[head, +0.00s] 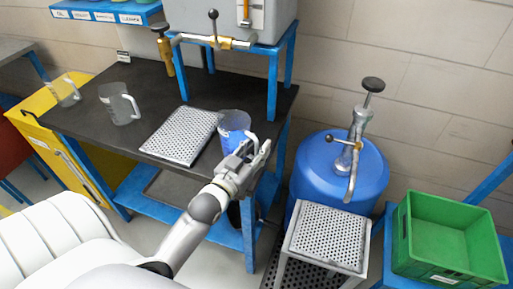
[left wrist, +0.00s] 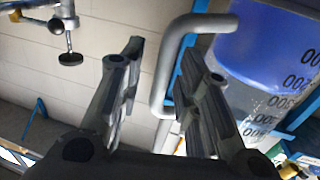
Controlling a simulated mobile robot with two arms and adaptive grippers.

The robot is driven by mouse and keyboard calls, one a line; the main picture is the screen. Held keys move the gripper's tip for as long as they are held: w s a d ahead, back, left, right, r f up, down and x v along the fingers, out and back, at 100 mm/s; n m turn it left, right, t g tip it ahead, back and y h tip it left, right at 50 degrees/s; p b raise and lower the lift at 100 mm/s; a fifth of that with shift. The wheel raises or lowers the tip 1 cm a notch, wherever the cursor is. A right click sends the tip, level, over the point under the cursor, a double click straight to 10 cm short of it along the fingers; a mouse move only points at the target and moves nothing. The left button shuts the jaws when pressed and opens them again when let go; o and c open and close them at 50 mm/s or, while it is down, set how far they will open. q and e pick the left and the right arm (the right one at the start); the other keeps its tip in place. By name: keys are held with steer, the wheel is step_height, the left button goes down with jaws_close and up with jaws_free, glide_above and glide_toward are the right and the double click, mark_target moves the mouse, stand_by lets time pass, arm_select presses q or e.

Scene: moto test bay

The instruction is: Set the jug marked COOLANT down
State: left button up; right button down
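A clear jug with blue liquid (head: 235,124) is at the right end of the dark bench, right of a perforated plate; I cannot tell whether its base touches the bench. No COOLANT marking can be read. In the left wrist view the jug (left wrist: 270,50) shows blue, with scale numbers, and its grey handle (left wrist: 160,85) lies between my fingers. My left gripper (head: 262,150) is at the jug's near right side. In the wrist view its fingers (left wrist: 165,65) stand apart, with gaps beside the handle. My right gripper is not in view.
The perforated plate (head: 180,136) lies on the bench (head: 82,118). Two other clear jugs (head: 120,104) (head: 66,90) stand to the left. A grey tank with a tap (head: 216,42) is above. A blue drum with pump (head: 330,172), a perforated stand (head: 327,238) and a green crate (head: 440,245) are right.

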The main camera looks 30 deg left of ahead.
arm_select(q)
steer(key=shift+r, duration=0.15)
steer(key=shift+s, duration=0.25)
steer(key=s+b, duration=0.1)
steer(key=s, duration=1)
steer(key=shift+s+d+b, duration=0.2)
steer(key=shift+s+b, duration=0.05)
steer(key=shift+b, duration=0.1)
